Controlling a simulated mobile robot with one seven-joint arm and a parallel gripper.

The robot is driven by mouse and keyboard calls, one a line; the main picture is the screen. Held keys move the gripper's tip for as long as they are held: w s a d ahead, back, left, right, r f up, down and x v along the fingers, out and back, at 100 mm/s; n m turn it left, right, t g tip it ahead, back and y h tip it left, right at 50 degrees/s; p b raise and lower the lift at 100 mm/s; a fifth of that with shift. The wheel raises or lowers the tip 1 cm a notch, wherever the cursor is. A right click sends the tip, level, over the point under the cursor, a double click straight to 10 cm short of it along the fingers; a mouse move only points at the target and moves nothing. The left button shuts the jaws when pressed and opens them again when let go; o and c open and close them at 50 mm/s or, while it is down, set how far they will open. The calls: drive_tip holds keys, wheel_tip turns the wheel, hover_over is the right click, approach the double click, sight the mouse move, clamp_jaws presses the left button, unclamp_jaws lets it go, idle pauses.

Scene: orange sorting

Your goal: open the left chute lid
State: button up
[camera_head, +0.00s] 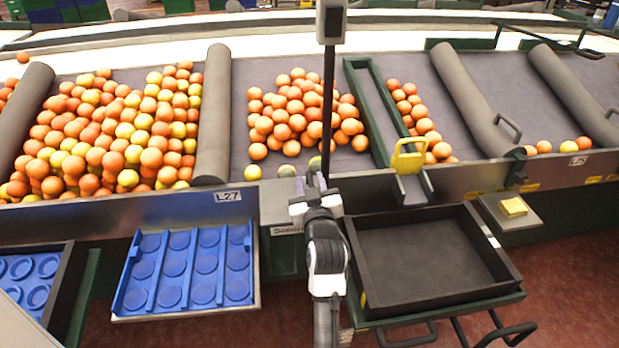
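A yellow handled lid or gate (408,158) stands at the mouth of a small grey chute (412,190), right of centre. It looks upright and closed, though its exact position is hard to tell; I see no other piece clearly marked as a left chute lid. My gripper (313,183) is left of this lid and apart from it, over the front edge of the middle orange bin. My wrist and a dark vertical post hide part of it. Its fingers are too small to show whether they are open, and no held object is visible.
Oranges are heaped in the middle bin (240,150) and neighbouring bins. A black tray (505,268) sits below the chute. A blue dimpled tray (125,290) lies at left. A yellow block (513,207) rests on a small shelf at right.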

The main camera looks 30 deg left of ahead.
clamp_jaws()
drive_tip(key=shift+r, duration=0.1)
idle(0.4)
